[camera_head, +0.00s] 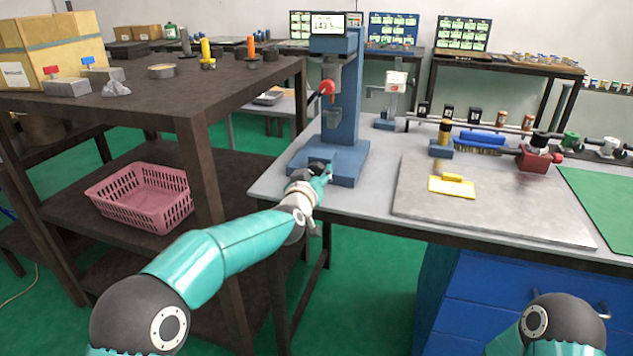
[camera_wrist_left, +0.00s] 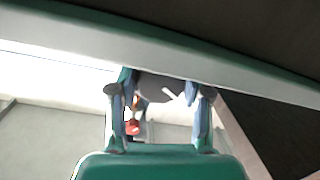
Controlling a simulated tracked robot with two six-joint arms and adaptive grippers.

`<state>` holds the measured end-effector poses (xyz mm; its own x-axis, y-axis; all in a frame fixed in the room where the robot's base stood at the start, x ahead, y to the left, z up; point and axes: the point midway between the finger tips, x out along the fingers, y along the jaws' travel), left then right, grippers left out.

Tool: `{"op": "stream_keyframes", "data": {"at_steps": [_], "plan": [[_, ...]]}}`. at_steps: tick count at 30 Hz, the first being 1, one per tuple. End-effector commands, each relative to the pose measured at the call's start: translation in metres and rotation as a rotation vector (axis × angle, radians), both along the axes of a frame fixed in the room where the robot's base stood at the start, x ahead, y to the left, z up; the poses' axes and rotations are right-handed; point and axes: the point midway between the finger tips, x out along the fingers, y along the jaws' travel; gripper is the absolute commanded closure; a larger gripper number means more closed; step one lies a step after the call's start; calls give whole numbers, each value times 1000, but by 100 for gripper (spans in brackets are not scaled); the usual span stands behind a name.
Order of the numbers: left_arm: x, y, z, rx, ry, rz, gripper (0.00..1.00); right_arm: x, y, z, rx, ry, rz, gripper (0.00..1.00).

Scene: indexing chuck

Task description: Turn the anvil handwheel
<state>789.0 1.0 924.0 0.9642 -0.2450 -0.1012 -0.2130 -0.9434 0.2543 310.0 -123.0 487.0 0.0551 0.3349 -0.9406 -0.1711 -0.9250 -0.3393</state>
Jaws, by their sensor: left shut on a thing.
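A blue bench press-like tester (camera_head: 343,130) stands on the left end of the grey workbench (camera_head: 375,200). It has a red-knobbed lever on its left side and a display on top reading about 143.5. My left gripper (camera_head: 323,170) is at the front of the tester's base. It is shut on the anvil handwheel, which the gripper mostly hides in the head view. In the left wrist view the two fingers (camera_wrist_left: 160,88) stand apart with a dark grey part between them; its shape is unclear. My right gripper is out of view.
A dark shelf (camera_head: 200,105) with a pink basket (camera_head: 143,197) is close on the left of my arm.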

Motion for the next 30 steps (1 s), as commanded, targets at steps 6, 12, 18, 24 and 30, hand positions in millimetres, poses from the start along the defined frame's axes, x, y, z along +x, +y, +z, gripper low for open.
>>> {"op": "stream_keyframes", "data": {"at_steps": [6,12,18,24,30], "plan": [[0,0,-4,-177,60,-1,86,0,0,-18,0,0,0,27],[0,0,-4,-302,102,0,86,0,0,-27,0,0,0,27],[0,1,-3,-374,126,1,86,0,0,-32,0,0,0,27],[0,1,-2,-403,136,2,86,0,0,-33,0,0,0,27],[0,2,-2,-406,137,2,86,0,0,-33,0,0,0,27]]}}
